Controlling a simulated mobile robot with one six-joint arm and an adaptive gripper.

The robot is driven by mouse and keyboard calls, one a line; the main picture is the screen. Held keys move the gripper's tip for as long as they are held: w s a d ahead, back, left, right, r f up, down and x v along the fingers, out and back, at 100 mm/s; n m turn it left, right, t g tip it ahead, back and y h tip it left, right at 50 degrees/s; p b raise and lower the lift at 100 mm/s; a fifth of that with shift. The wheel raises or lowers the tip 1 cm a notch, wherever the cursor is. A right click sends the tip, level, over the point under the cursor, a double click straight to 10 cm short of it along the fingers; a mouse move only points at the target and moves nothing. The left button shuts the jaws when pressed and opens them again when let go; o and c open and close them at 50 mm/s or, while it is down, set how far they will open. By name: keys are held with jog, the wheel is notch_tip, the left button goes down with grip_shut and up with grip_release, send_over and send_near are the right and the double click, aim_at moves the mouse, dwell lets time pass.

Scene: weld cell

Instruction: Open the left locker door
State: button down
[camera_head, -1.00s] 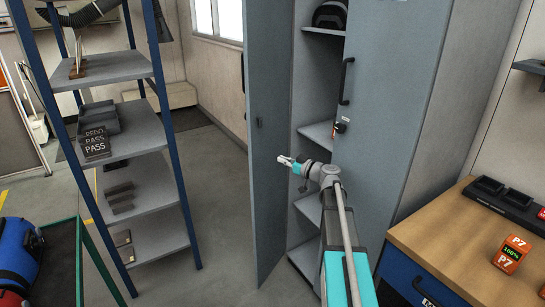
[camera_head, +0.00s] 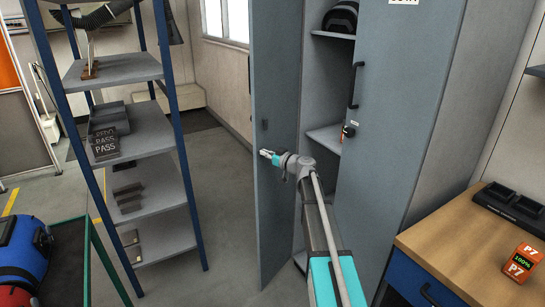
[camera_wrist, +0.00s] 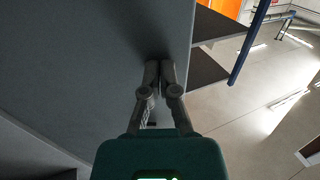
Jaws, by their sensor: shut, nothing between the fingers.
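The left locker door (camera_head: 276,70) stands swung wide open toward me, its inner face showing at the left of the locker. My gripper (camera_head: 265,154) is in front of that inner face, close to the door's free edge, at about mid-height. In the wrist view my gripper (camera_wrist: 159,66) has its fingers together and empty, with the tips at the grey door panel (camera_wrist: 90,50) just inside its edge. I cannot tell whether the tips touch the panel.
The right locker door (camera_head: 400,110) is shut, with a black handle and a key in its lock. Locker shelves (camera_head: 325,138) show in the open bay. A blue-posted rack (camera_head: 150,140) stands left of the door with floor between. A wooden-topped bench (camera_head: 465,245) is at right.

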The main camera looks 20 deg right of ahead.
jog(key=shift+w+a, duration=0.25)
jog(key=shift+w, duration=0.2)
jog(key=shift+w+d, duration=0.1)
jog(key=shift+w, duration=0.05)
